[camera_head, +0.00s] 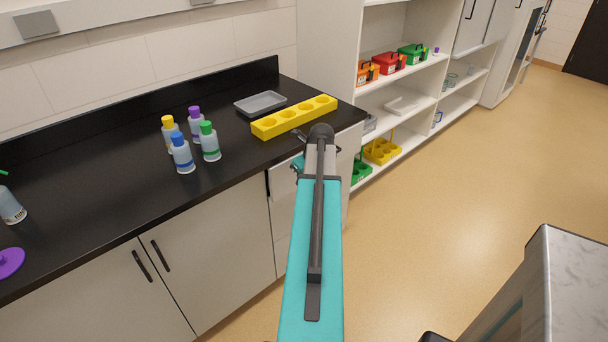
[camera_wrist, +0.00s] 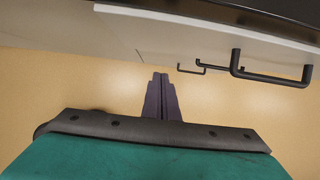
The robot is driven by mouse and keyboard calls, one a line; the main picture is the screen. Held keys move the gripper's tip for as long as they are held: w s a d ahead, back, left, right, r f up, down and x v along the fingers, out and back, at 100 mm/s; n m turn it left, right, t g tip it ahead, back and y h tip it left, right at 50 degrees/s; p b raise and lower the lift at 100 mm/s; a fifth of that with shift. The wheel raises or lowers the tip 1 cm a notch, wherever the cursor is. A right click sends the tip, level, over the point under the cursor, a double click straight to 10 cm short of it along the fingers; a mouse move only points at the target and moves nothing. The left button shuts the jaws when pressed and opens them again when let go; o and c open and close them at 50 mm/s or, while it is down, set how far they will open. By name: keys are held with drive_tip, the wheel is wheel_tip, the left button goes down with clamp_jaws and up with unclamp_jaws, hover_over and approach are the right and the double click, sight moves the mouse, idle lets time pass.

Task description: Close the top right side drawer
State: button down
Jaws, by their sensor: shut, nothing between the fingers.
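The top right side drawer has a pale front, seen in the head view (camera_head: 283,178) under the counter's right end, partly hidden behind my arm. How far out it stands I cannot tell. In the wrist view a pale front (camera_wrist: 215,38) runs under the dark counter edge, with a large black bar handle (camera_wrist: 270,78) at the right. My gripper (camera_wrist: 161,80) is shut and empty, with its dark fingers together. In the wrist picture its tips lie below the pale front and left of the handle. No contact is visible. In the head view my arm hides most of the gripper.
Two smaller black handles, one of them here (camera_wrist: 191,70), show farther down. The black counter (camera_head: 95,215) holds several bottles, a grey tray (camera_head: 260,103) and a yellow rack (camera_head: 295,117). Open shelves (camera_head: 395,120) stand beyond. A marble-topped block (camera_head: 575,285) is at right; floor between is clear.

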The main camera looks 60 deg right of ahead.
sight(286, 171)
drive_tip(key=shift+w+d+f+p, duration=0.2)
drive_tip(key=shift+w+f, duration=0.05)
drive_tip(key=shift+w, duration=0.45)
drive_tip(key=shift+w+d+f+p, duration=0.2)
drive_tip(key=shift+w+d+p, duration=0.05)
drive_tip(key=shift+w, duration=0.5)
drive_tip(key=shift+w+d+f+p, duration=0.2)
drive_tip(key=shift+w+f, duration=0.05)
drive_tip(key=shift+w, duration=0.45)
drive_tip(key=w, duration=0.2)
drive_tip(key=w+d, duration=0.1)
drive_tip(key=shift+w+d+r+p, duration=0.1)
drive_tip(key=shift+w+p, duration=0.2)
drive_tip(key=shift+w, duration=0.1)
drive_tip(key=shift+w, duration=0.1)
